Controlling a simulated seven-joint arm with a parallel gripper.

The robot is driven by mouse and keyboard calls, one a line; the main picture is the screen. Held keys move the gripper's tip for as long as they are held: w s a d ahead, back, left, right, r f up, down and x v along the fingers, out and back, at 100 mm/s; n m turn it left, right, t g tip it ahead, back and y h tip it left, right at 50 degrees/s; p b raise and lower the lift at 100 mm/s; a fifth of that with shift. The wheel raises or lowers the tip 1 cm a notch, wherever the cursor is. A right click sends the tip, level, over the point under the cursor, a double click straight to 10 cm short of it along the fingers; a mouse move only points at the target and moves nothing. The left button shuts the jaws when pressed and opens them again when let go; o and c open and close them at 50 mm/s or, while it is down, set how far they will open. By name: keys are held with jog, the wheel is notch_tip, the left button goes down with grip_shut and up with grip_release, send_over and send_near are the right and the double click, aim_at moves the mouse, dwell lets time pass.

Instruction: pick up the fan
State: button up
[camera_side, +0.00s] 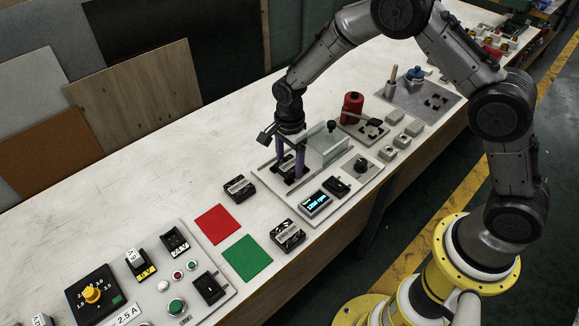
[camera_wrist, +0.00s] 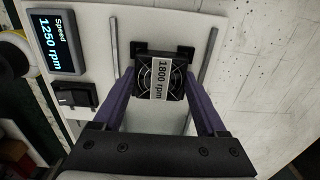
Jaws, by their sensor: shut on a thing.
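A small black square fan (camera_wrist: 172,72) with a wire guard and a white label reading "1800 rpm" is between the two purple fingers of my gripper (camera_wrist: 159,76) in the wrist view. The fingers are shut on its two sides. In the side view my gripper (camera_side: 288,172) points down over the light dryer plate, at the left end of the clear tunnel (camera_side: 327,143), with the fan (camera_side: 286,163) partly hidden between its fingers. Dark bracket pieces lie close around the fan. I cannot tell whether it is clear of the plate.
Two other labelled black fans (camera_side: 239,187) (camera_side: 288,234) lie on the bench near red (camera_side: 214,224) and green (camera_side: 246,258) squares. A speed display (camera_wrist: 52,42) reads "1250 rpm", beside a black switch (camera_wrist: 73,95).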

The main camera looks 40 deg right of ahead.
jog(key=c, duration=0.5)
jog(key=shift+r, duration=0.1)
jog(key=shift+r, duration=0.55)
jog(key=s+r, duration=0.4)
jog(key=s+d+r, duration=0.1)
jog(key=s+r, duration=0.2)
jog(key=s, duration=0.2)
jog(key=s+d+r, duration=0.1)
jog(key=s+r, duration=0.3)
jog(key=s, duration=0.1)
jog(key=shift+d+r, duration=0.2)
jog(key=shift+r, duration=0.15)
